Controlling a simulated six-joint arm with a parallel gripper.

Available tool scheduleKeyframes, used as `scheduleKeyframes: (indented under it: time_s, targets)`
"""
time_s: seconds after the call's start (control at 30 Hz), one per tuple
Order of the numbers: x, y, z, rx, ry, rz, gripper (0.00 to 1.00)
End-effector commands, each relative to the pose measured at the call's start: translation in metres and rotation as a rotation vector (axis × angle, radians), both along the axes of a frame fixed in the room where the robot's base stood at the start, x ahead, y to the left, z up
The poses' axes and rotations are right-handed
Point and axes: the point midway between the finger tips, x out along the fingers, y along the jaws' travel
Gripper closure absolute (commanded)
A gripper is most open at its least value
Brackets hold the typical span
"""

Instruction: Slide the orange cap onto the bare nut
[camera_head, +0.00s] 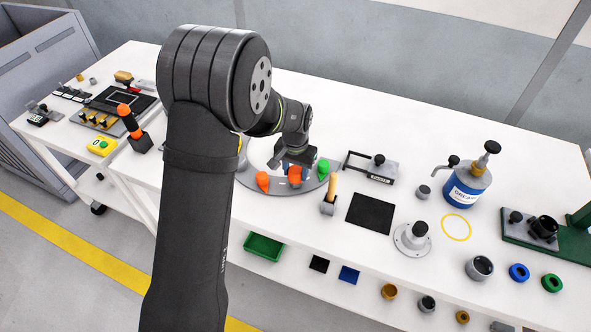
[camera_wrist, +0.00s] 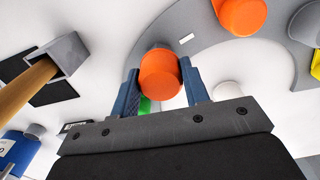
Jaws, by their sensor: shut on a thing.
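My gripper (camera_wrist: 161,85) is shut on an orange cap (camera_wrist: 160,74), with one blue finger on each side of it. The held cap also shows in the head view (camera_head: 295,175), over the front part of the grey wheel ring (camera_head: 281,190). In the wrist view the ring (camera_wrist: 197,45) passes behind the held cap; I cannot tell whether they touch. A second orange cap (camera_wrist: 240,15) sits on the ring, to the left of the held one in the head view (camera_head: 262,181). A green cap (camera_head: 323,167) is to the right. I cannot make out a bare nut; the held cap may hide it.
A wooden-handled tool in a grey block (camera_head: 328,207) stands close on the right, near a black mat (camera_head: 369,213). A black-and-grey fixture (camera_head: 372,167) lies behind it. A blue grease can (camera_head: 467,185) stands farther right. A green tray (camera_head: 263,246) is at the front.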

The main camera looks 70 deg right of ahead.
Motion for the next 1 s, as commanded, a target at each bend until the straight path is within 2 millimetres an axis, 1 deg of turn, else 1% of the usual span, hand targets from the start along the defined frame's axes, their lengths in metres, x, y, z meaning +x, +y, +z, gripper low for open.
scheduleKeyframes:
  time_s: [1.0]
  targets:
    - [0.000,0.000,-0.031,0.000,0.000,0.000,0.86]
